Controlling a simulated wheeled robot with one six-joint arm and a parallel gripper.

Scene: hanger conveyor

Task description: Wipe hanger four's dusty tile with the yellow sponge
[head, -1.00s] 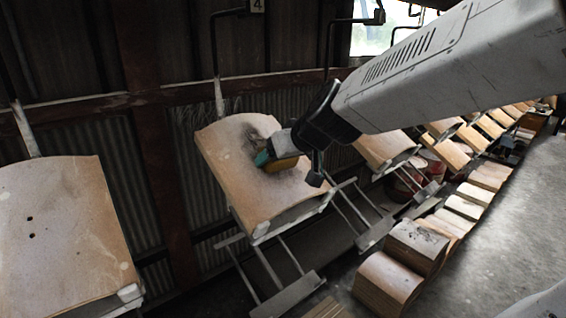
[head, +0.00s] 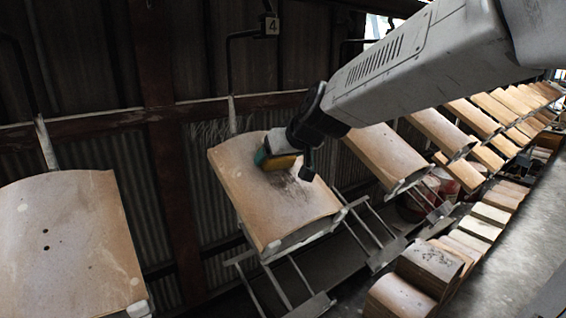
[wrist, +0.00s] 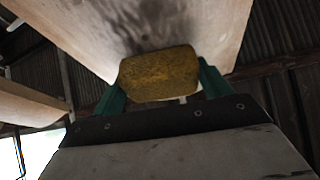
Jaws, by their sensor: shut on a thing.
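The tile (head: 268,206) hangs tilted on the hanger marked with a "4" plate (head: 272,26). A dark dust smudge (head: 298,192) shows on its upper right part, and its left and lower areas look cleaner. My gripper (head: 266,157) is at the tile's upper part, shut on the yellow sponge (head: 284,162). In the wrist view the sponge (wrist: 160,74) sits between the green fingers, against or very close to the tile (wrist: 170,22), with dark dust just beyond it. Whether the sponge presses on the tile is hard to tell.
Another tile (head: 68,240) hangs at the left, and one (head: 386,155) hangs to the right, with several more beyond. Stacks of tiles (head: 432,262) stand at the lower right. A horizontal rail (head: 100,122) runs behind the tiles.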

